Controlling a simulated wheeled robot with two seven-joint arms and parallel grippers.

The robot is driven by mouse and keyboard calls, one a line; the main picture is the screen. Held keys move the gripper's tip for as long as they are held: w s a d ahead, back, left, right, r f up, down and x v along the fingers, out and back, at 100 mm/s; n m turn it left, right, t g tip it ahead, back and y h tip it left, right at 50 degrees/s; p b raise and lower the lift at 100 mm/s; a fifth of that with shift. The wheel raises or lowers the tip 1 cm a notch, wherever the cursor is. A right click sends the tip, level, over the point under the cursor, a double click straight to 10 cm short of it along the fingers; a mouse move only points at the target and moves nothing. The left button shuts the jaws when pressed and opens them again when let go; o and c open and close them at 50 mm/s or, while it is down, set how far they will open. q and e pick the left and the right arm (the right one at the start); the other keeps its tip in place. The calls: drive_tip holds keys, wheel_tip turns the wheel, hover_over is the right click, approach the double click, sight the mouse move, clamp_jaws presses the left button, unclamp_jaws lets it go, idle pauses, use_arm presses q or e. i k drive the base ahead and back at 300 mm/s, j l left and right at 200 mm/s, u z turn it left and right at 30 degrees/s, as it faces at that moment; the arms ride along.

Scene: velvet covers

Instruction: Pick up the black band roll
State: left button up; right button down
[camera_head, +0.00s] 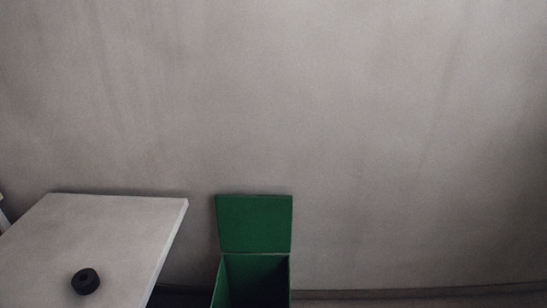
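The black band roll (85,281) lies on a pale grey table (120,225) at the lower left of the head view. It is a small, dark, thick ring shape with a dimple in its top. It sits near the bottom edge of the picture, with bare table around it. Neither of my grippers shows in the head view.
A green box (254,224) with its lid raised stands to the right of the table, with a dark inside. A small gap separates it from the table. A plain grey wall (330,120) fills the background. A pale object is cut off at the left edge.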

sight(87, 281)
drive_tip(key=u, duration=1.5)
drive_tip(key=z, duration=0.3)
drive_tip(key=j+z, duration=0.4)
drive_tip(key=i+j+z, duration=0.1)
drive_tip(key=j+z, duration=0.5)
drive_tip(key=z, duration=0.15)
drive_tip(key=j+z, duration=0.4)
drive_tip(key=k+l, duration=0.05)
drive_tip(key=l, duration=0.05)
